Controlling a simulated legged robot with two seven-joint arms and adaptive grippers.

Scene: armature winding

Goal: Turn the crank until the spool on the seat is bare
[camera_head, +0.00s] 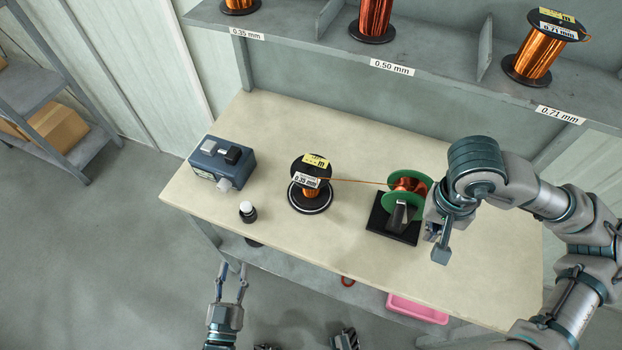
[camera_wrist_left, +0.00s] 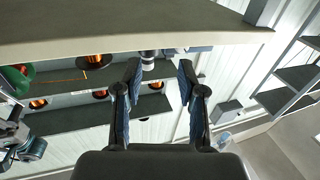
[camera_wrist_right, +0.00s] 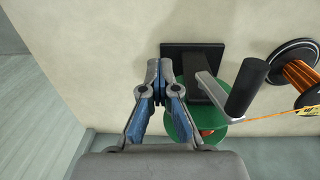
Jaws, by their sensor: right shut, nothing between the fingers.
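The spool (camera_head: 311,190) on the round black seat (camera_head: 312,208) carries a 0.35 mm label and still shows copper wire. A taut wire (camera_head: 350,181) runs from it to the winder with green flanges (camera_head: 419,207), which holds copper windings. In the right wrist view, the crank's black handle (camera_wrist_right: 248,88) and grey arm (camera_wrist_right: 211,88) show in front of a green flange. My right gripper (camera_wrist_right: 157,66) is shut and empty beside the winder, apart from the handle; it also shows in the head view (camera_head: 440,252). My left gripper (camera_head: 236,268) is open and empty, off the table's front edge.
A blue switch box (camera_head: 222,162) and a small white-topped black piece (camera_head: 247,211) stand on the table's left. A shelf (camera_head: 410,55) with several labelled spools runs along the back. A pink bin (camera_head: 417,308) sits below the front edge.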

